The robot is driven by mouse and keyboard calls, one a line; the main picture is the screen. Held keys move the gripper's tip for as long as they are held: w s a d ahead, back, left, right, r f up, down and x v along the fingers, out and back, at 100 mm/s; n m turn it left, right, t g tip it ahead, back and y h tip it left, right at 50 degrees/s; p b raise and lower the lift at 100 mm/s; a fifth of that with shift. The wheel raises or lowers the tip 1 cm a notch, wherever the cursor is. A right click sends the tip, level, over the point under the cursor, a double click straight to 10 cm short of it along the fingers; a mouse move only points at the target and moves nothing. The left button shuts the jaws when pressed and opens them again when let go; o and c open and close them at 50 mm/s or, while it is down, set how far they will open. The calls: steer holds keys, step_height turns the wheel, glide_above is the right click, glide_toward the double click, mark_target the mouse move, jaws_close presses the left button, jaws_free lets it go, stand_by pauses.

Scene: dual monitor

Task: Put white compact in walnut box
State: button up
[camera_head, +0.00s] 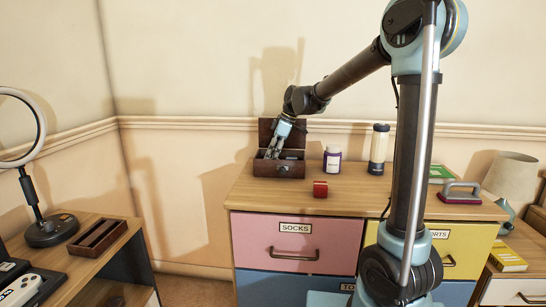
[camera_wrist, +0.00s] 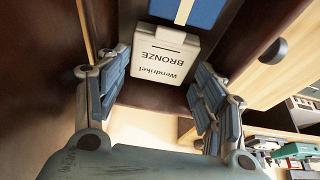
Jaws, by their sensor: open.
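The walnut box (camera_head: 290,170) stands with its lid up at the back left of the dresser top. My gripper (camera_head: 272,152) reaches down into it from above. In the wrist view, the white compact (camera_wrist: 167,55), lettered "Wendriket BRONZE", lies within the box's dark wood (camera_wrist: 135,92). My gripper (camera_wrist: 163,68) is open, with its blue-padded fingers on either side of the compact and a visible gap to its right. The compact cannot be made out clearly in the head view.
A blue item with a pale band (camera_wrist: 195,10) lies beside the compact. The dresser top (camera_head: 255,197) is clear in front.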

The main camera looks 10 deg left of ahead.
steer(key=shift+r, duration=0.55)
steer(key=v, duration=1.2)
steer(key=shift+s, duration=0.15)
